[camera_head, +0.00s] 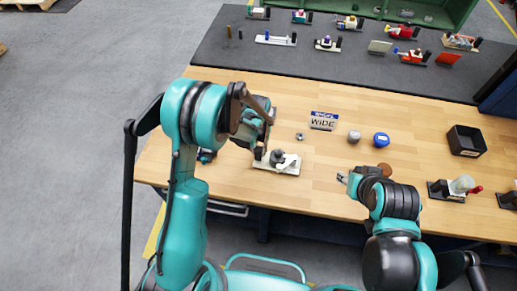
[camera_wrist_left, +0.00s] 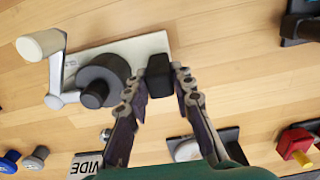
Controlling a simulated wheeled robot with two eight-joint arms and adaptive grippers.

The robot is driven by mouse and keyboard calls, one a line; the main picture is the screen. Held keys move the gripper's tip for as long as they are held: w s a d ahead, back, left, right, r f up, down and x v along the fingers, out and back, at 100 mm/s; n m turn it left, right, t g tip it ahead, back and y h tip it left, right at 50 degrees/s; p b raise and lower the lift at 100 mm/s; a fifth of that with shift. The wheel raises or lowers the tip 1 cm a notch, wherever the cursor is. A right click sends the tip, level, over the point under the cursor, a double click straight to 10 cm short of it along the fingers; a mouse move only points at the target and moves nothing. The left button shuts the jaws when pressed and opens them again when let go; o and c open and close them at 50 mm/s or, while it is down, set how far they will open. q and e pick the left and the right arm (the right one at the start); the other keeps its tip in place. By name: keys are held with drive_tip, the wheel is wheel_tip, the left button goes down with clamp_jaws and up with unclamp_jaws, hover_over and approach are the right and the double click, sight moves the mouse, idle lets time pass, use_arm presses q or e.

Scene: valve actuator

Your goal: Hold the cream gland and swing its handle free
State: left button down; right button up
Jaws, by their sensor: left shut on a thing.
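The cream gland is a cream base plate (camera_head: 291,168) with a dark round body (camera_head: 277,156), lying on the wooden bench in the head view. In the left wrist view its plate (camera_wrist_left: 145,47) carries the dark body (camera_wrist_left: 101,80) and a black block (camera_wrist_left: 159,75) at one end. Its handle is a silver lever (camera_wrist_left: 56,75) with a cream knob (camera_wrist_left: 41,44), reaching past the plate's other end. My left gripper (camera_wrist_left: 160,78) is shut on the black block; it also shows in the head view (camera_head: 260,151). My right gripper (camera_head: 343,179) is above the bench, apart from the gland; its jaws are too small to read.
A black bin (camera_head: 466,141) and a red-tipped fixture (camera_head: 460,187) stand at right. Several devices lie on the dark back mat (camera_head: 225,58).

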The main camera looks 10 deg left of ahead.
idle(1.2)
drive_tip(key=n+g, duration=0.7)
drive_tip(key=n, duration=0.6)
hover_over(279, 166)
wheel_tip(279, 166, down, 11)
wheel_tip(279, 166, down, 11)
drive_tip(key=shift+r, duration=0.15)
drive_tip(key=shift+c, duration=0.4)
clamp_jaws()
